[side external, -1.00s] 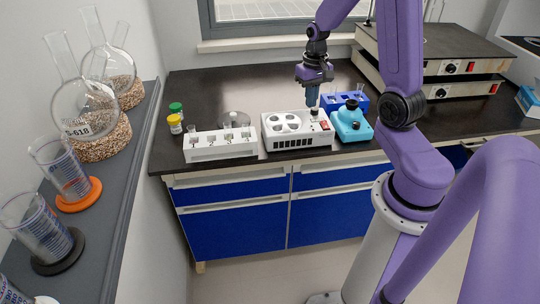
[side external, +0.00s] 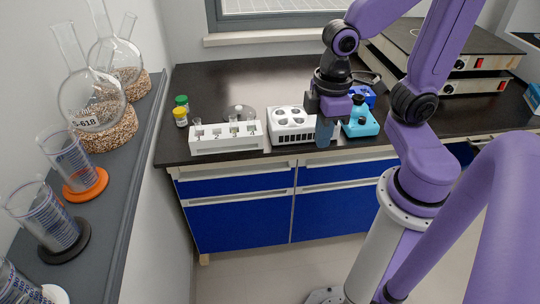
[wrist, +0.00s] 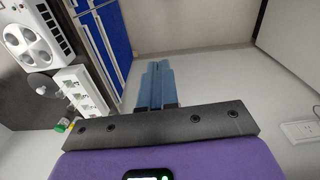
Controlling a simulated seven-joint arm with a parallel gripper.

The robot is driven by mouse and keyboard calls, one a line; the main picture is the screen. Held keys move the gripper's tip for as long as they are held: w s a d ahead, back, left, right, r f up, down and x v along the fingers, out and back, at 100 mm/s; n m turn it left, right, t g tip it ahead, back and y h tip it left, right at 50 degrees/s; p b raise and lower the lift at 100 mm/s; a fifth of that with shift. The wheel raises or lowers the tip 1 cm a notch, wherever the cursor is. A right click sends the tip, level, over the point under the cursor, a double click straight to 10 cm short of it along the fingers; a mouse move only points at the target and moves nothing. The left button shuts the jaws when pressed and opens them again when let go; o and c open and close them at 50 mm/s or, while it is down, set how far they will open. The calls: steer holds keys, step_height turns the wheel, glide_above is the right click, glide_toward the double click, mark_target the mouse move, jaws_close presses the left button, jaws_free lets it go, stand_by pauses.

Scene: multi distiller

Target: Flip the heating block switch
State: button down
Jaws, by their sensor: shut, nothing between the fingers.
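The heating block (side external: 283,126) is a white box with round wells on top and dark vents along its front. It sits near the front edge of the black bench. It also shows at the upper left of the wrist view (wrist: 22,42). My gripper (side external: 323,142) is at the block's right end, pointing down, and hides that end in the side view. Its blue fingers are shut and empty, and they appear in the wrist view (wrist: 157,68) over the floor, to the right of the block. The switch cannot be made out in either current view; contact with it cannot be told.
A white rack (side external: 226,145) with glass vials stands left of the block. A turquoise device (side external: 362,124) and a blue rack (side external: 366,95) stand to its right. Yellow-capped (side external: 181,120) and green-capped jars are at the left. The bench's back left is clear.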

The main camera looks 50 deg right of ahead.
steer(key=s+n, duration=0.2)
steer(key=s, duration=0.1)
steer(key=s+a+n, duration=0.1)
steer(key=s, duration=0.1)
steer(key=shift+r, duration=0.35)
steer(key=shift+w, duration=0.1)
steer(key=w+d+m, duration=0.2)
steer(key=w+d, duration=0.9)
steer(key=w, duration=0.3)
steer(key=w+d+f+m+h, duration=0.1)
steer(key=d+f, duration=0.1)
steer(key=d, duration=1.7)
steer(key=shift+w+d+f+m+t, duration=0.2)
steer(key=shift+m+t, duration=0.1)
steer(key=shift+t, duration=0.1)
